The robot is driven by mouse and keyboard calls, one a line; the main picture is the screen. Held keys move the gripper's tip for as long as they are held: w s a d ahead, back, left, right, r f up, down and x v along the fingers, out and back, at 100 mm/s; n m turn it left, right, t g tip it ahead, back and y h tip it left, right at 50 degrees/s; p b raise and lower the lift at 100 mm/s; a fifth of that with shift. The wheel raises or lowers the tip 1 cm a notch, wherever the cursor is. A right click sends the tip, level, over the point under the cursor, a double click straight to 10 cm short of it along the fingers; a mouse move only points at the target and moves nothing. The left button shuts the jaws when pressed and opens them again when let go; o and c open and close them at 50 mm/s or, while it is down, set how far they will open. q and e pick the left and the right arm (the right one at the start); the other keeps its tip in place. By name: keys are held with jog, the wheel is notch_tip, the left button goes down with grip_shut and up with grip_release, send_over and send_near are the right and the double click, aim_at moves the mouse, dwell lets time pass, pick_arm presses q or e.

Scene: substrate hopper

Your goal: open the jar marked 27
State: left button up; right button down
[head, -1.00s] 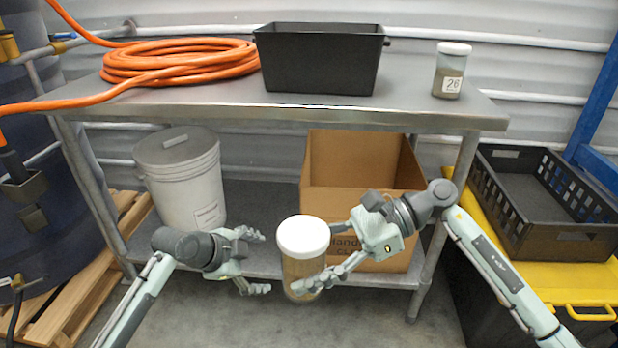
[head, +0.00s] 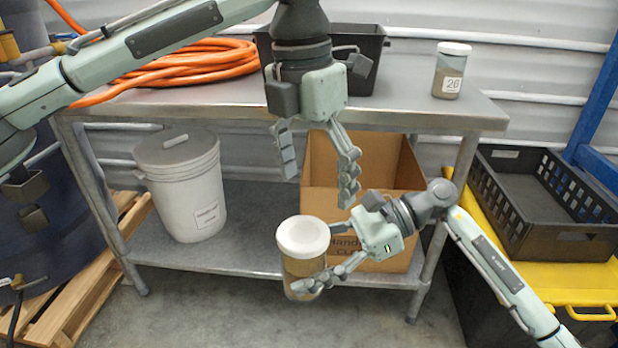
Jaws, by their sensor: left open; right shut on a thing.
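A clear jar (head: 300,268) with a white lid (head: 302,236) and tan contents is held upright in front of the table. My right gripper (head: 318,262) is shut around its body from the right. The lid is on the jar. No number shows on the side facing me, so I cannot tell whether it is marked 27. My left gripper (head: 318,182) is open and empty above the jar, its fingers pointing down, a little higher than the lid and apart from it. Another jar, marked 26 (head: 448,75), stands with its white lid on the tabletop at the right.
The metal table (head: 420,112) carries an orange hose (head: 185,72) and a black bin (head: 365,65), partly hidden by my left arm. A lidded white bucket (head: 180,190) and a cardboard box (head: 395,165) sit on the lower shelf. A black crate (head: 530,215) stands right.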

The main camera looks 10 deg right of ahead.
aim_at(308, 230)
pick_arm(q)
jog(key=shift+s+a+r+m+y, duration=0.3)
jog(key=shift+s+a+m+y, duration=0.1)
jog(key=shift+s, duration=0.1)
jog(key=shift+s+a+f, duration=0.1)
jog(key=shift+s, duration=0.05)
notch_tip(308, 230, down, 8)
jog(key=shift+r, duration=0.1)
